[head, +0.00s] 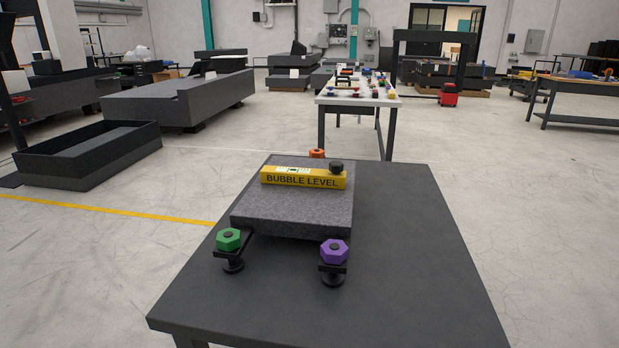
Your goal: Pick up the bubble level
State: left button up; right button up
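The bubble level (303,179) is a yellow bar with black lettering and a pale vial window on top. It lies near the far edge of a grey granite plate (292,212), with a black knob (336,167) at its right end. The plate rests on the dark table (410,260) in front of me. Neither of my grippers shows in the head view.
A green knob (229,239) and a purple knob (334,251) stand on black feet at the plate's near corners. An orange knob (317,153) is behind the plate. The table's right side is clear. A white-topped table (359,101) with several small items stands beyond.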

aim_at(277, 175)
jog(key=i+l+u, duration=0.1)
jog(key=l+u, duration=0.6)
jog(key=u, duration=0.2)
jog(key=l+u, duration=0.35)
jog(key=u, duration=0.15)
